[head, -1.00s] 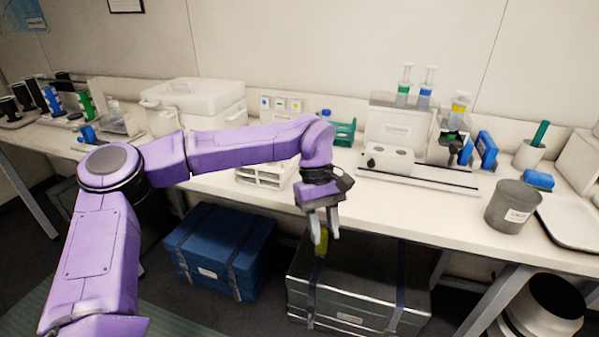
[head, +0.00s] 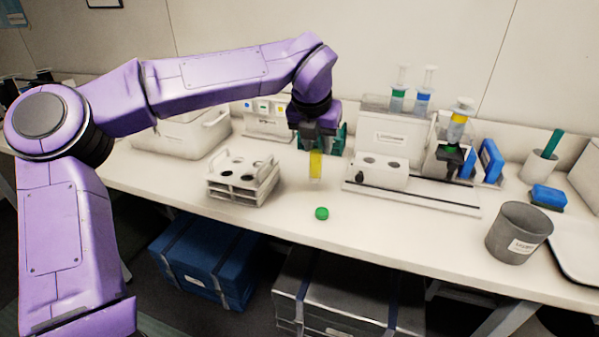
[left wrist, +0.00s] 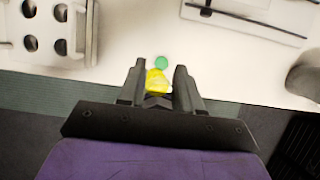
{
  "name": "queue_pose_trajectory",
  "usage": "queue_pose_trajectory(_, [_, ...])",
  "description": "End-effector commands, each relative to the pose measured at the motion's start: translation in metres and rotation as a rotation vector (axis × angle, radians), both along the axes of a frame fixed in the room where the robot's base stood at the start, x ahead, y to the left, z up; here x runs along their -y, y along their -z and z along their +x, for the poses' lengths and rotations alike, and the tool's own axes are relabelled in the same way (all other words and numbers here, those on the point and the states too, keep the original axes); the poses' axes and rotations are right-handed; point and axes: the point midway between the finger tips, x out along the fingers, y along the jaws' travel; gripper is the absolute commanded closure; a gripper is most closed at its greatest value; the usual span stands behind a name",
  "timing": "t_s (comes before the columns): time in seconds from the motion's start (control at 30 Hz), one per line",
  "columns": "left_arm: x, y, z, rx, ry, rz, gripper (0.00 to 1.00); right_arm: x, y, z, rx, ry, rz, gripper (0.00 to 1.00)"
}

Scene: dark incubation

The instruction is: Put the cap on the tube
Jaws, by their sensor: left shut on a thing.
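My left gripper (head: 317,148) points down over the bench, shut on a clear tube (head: 316,168) with yellow contents. The tube hangs upright, its upper end hidden between the fingers. A small green cap (head: 321,213) lies on the bench top, in front of and below the tube, apart from it. In the left wrist view the yellow tube (left wrist: 157,82) sits between the fingers (left wrist: 156,88), and the green cap (left wrist: 161,62) shows just beyond it. My right gripper is not in view.
A white rack (head: 242,182) with round holes stands left of the tube. A white device (head: 382,172) on a long base stands to the right, and a grey cup (head: 518,233) farther right. The bench around the cap is clear. Cases stand on the floor below.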

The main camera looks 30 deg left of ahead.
Motion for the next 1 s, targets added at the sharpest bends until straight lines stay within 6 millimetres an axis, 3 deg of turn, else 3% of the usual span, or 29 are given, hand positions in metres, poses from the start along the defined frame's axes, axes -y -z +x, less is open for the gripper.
queue_pose_trajectory(0.03, [-0.014, 0.002, 0.007, -0.005, -0.005, -0.005, 0.96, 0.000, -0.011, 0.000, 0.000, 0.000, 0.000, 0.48])
queue_pose_trajectory(0.2, [-0.058, 0.025, 0.033, -0.005, -0.007, -0.003, 0.96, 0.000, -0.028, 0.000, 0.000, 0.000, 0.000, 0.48])
queue_pose_trajectory(0.4, [-0.081, 0.067, 0.050, -0.004, 0.000, -0.002, 0.96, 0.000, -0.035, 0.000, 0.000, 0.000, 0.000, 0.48])
queue_pose_trajectory(0.57, [-0.092, 0.084, 0.058, -0.005, 0.001, -0.002, 0.96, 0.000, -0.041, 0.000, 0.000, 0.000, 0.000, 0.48])
queue_pose_trajectory(0.73, [-0.092, 0.113, 0.058, -0.005, 0.004, -0.001, 0.96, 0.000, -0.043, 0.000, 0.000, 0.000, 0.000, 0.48])
queue_pose_trajectory(1.0, [-0.092, 0.117, 0.059, -0.002, 0.005, -0.002, 0.96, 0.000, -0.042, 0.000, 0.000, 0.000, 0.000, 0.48])
